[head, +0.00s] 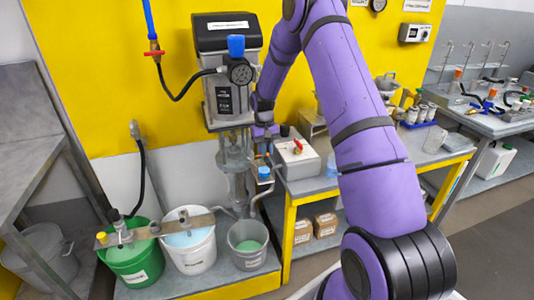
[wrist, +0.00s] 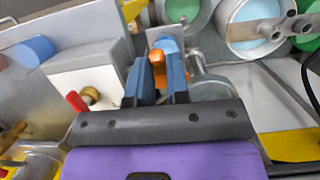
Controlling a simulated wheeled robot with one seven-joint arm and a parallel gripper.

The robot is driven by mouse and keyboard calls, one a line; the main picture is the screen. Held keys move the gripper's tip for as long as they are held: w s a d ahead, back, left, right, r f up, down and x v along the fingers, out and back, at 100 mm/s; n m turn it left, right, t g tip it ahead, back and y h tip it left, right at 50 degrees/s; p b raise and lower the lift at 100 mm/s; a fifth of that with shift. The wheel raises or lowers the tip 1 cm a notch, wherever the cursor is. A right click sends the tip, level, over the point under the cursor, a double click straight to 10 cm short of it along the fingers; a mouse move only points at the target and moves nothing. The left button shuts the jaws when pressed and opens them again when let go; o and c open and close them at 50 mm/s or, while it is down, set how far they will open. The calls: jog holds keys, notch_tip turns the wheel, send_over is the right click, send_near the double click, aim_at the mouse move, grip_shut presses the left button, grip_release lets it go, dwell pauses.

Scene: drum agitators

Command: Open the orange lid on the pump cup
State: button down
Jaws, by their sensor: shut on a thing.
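The orange lid (wrist: 157,62) shows in the wrist view as a small orange piece between the two blue fingers of my gripper (wrist: 158,82). The fingers are shut on it and hide most of it. A grey metal plate and a blue part (wrist: 168,45) stand just beyond the fingertips. The pump cup's body is mostly hidden, so I cannot tell whether the lid is raised. In the head view my gripper (head: 264,140) is beside the clear column under the agitator's motor; the orange lid cannot be made out there.
The agitator (head: 228,95) stands against the yellow wall. A green bucket (head: 132,265), a white bucket (head: 190,250) and a grey bucket (head: 248,245) stand below left. A grey box with a red-handled valve (head: 297,158) sits on the bench right of my gripper.

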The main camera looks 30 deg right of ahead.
jog(key=shift+w+r, duration=0.1)
jog(key=shift+w, duration=0.05)
dwell(0.3)
jog(key=c, duration=1.1)
grip_release()
jog(key=shift+r, duration=0.1)
jog(key=shift+v, duration=3.65)
jog(key=shift+w+d, duration=0.1)
jog(key=shift+w, duration=0.05)
